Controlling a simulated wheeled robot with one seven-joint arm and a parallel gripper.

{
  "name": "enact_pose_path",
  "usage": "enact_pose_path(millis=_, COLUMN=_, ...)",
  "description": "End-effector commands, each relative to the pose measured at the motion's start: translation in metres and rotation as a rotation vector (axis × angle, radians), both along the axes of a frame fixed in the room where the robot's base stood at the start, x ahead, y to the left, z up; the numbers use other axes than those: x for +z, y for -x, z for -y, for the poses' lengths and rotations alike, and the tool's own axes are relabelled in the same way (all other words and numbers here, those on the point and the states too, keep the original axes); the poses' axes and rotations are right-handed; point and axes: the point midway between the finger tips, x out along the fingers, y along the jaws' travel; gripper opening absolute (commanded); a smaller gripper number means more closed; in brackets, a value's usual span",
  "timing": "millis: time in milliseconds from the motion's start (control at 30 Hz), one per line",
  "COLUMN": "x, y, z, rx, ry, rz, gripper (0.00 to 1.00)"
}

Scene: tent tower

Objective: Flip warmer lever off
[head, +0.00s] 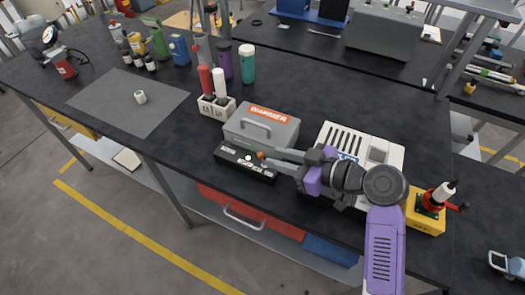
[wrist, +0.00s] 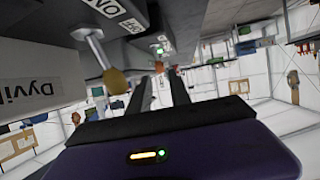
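The warmer (head: 257,135) is a grey box with a handle and an orange label, on a black front base (head: 236,160) near the bench's front edge. Its lever has an orange-brown knob (head: 261,155). In the wrist view the lever knob (wrist: 116,80) sits on a metal shaft (wrist: 97,48), close to the left of my fingers.
A white machine (head: 355,150) stands right of the warmer, partly behind my arm. A bottle rack (head: 216,106) stands to its left. A yellow device (head: 425,215) is at the far right. The grey mat (head: 105,100) holds only a small jar (head: 140,97).

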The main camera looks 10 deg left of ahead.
Motion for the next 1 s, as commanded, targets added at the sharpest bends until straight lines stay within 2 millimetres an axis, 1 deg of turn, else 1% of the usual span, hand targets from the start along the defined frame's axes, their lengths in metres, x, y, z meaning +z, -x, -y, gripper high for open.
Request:
enact_pose_path(millis=33, x=-0.002, y=-0.003, z=-0.007, rx=0.003, ry=0.0, rz=-0.003, gripper=0.24)
enact_pose_path(millis=200, x=-0.012, y=-0.016, z=-0.029, rx=0.001, ry=0.001, rz=-0.002, gripper=0.24)
enact_pose_path(millis=400, x=-0.021, y=-0.026, z=-0.047, rx=0.0, ry=0.0, rz=-0.001, gripper=0.24)
enact_pose_path(millis=533, x=-0.024, y=-0.029, z=-0.051, rx=-0.001, ry=0.001, rz=-0.001, gripper=0.24)
enact_pose_path(millis=767, x=-0.024, y=-0.029, z=-0.052, rx=-0.002, ry=0.001, rz=-0.001, gripper=0.24)
enact_pose_path(millis=800, x=-0.024, y=-0.029, z=-0.052, rx=-0.002, ry=0.001, rz=-0.001, gripper=0.2)
enact_pose_path(millis=867, x=-0.024, y=-0.029, z=-0.051, rx=-0.002, ry=0.001, rz=-0.001, gripper=0.09)
enact_pose_path(millis=900, x=-0.024, y=-0.029, z=-0.051, rx=-0.002, ry=0.001, rz=-0.001, gripper=0.01)
enact_pose_path(millis=1000, x=-0.024, y=-0.029, z=-0.051, rx=-0.003, ry=0.0, rz=-0.001, gripper=0.0)
